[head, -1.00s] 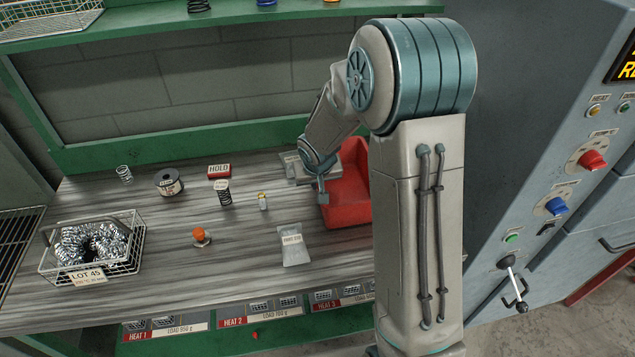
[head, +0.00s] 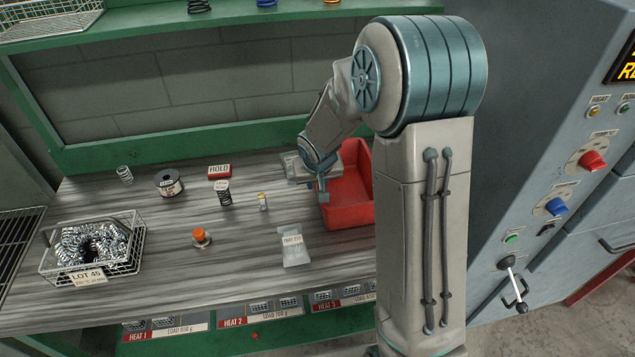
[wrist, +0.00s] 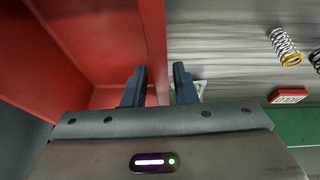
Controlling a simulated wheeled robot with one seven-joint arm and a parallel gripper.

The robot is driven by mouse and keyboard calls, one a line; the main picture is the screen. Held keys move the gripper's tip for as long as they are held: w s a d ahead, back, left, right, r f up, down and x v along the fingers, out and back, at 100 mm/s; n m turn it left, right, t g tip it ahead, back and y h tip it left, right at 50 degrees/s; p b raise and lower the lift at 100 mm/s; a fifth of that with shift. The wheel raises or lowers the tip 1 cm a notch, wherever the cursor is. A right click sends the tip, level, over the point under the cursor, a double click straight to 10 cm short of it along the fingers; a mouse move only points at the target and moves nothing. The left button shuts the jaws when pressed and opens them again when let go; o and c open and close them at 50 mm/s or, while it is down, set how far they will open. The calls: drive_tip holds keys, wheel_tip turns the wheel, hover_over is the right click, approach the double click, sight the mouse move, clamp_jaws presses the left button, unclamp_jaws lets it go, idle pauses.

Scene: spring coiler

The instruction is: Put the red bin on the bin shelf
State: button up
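The red bin (head: 348,205) stands on the bench at the right, partly hidden by my arm. My gripper (head: 322,190) is at the bin's left side in the head view; its fingers are small and hard to make out there. In the wrist view the fingers (wrist: 160,85) are apart, one on each side of the bin's red wall (wrist: 155,40), with a gap visible beside the wall. The bin's inside, as far as it shows, is empty. A green shelf (head: 160,38) runs along the top; I cannot tell whether it is the bin shelf.
A wire basket (head: 132,262) of coils labelled LOT 45 stands at the left. A spool (head: 169,184), a dark spring (head: 223,194), a HOLD block (head: 219,171), an orange button (head: 200,236) and a labelled packet (head: 294,249) sit on the bench. A machine with knobs (head: 560,180) stands at right.

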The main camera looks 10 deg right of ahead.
drive_tip(key=d+v, duration=0.1)
drive_tip(key=v, duration=1)
drive_tip(key=s+d+r, duration=0.1)
drive_tip(key=s+r, duration=0.3)
drive_tip(key=s, duration=0.7)
drive_tip(key=shift+d+r+g+h, duration=0.3)
drive_tip(key=shift+r+g, duration=0.05)
drive_tip(key=shift+g, duration=0.05)
drive_tip(key=shift+o, duration=0.4)
drive_tip(key=s+y, duration=0.1)
drive_tip(key=s, duration=1)
drive_tip(key=shift+s+d+r+g, duration=0.2)
drive_tip(key=shift+s+r+g, duration=0.05)
drive_tip(key=shift+r+g, duration=0.15)
drive_tip(key=shift+d, duration=0.1)
